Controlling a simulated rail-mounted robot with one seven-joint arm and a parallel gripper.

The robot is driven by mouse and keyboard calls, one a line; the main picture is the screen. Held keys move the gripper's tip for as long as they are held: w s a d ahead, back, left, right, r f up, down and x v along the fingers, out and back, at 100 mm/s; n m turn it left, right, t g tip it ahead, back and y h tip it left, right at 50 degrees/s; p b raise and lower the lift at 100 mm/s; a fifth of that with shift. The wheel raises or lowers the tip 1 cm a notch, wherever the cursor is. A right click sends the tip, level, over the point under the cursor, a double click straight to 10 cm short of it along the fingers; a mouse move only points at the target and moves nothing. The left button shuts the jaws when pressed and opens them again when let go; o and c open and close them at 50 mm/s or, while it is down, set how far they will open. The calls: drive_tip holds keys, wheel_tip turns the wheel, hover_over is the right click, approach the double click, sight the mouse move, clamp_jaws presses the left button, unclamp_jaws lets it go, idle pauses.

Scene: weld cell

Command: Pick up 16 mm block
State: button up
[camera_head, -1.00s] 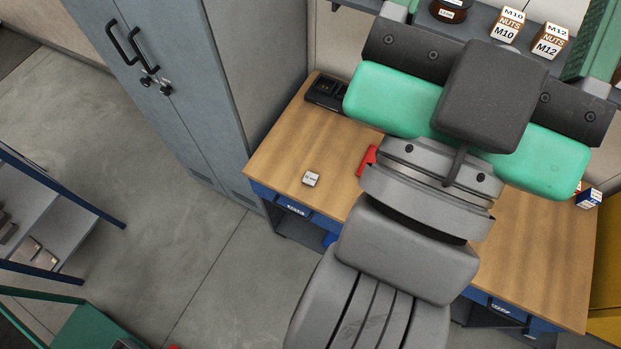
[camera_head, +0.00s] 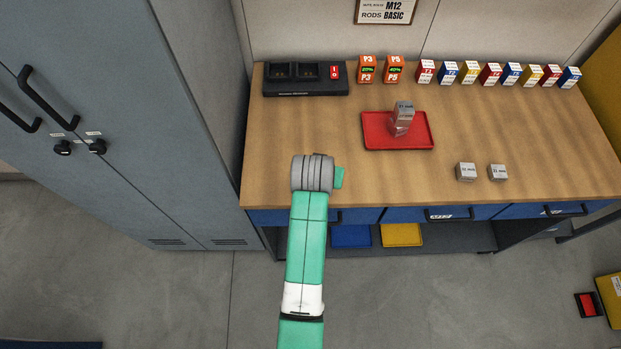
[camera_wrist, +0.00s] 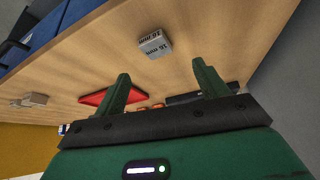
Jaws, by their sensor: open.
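The 16 mm block (camera_wrist: 155,43) is a small grey block with black "16 mm" lettering. In the wrist view it rests on the wooden bench top (camera_wrist: 215,35), ahead of my fingertips and roughly in line with the gap between them. My gripper (camera_wrist: 162,70) is open and empty, its two green fingers apart and not touching the block. In the head view my arm covers this block, and my fingers are hidden beneath the wrist.
A red tray (camera_head: 372,142) holds a grey block (camera_head: 404,107). Two more grey blocks (camera_head: 466,172) (camera_head: 498,173) sit at the right front. A black device (camera_head: 305,88) and a row of small boxes (camera_head: 490,73) line the back. A tall cabinet (camera_head: 190,120) stands left.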

drive_tip(key=shift+w+d+f, duration=0.15)
drive_tip(key=shift+d+f, duration=0.05)
drive_tip(key=shift+b+x, duration=0.3)
drive_tip(key=shift+x, duration=0.8)
drive_tip(key=x, duration=0.2)
drive_tip(key=b+x, duration=0.1)
drive_tip(key=x, duration=0.1)
drive_tip(key=shift+s+d+f, duration=0.1)
drive_tip(key=shift+s+f, duration=0.15)
drive_tip(key=shift+s, duration=0.1)
drive_tip(key=shift+w+f, duration=0.3)
drive_tip(key=shift+c, duration=0.2)
drive_tip(key=c, duration=1.2)
drive_tip(key=shift+r, duration=0.1)
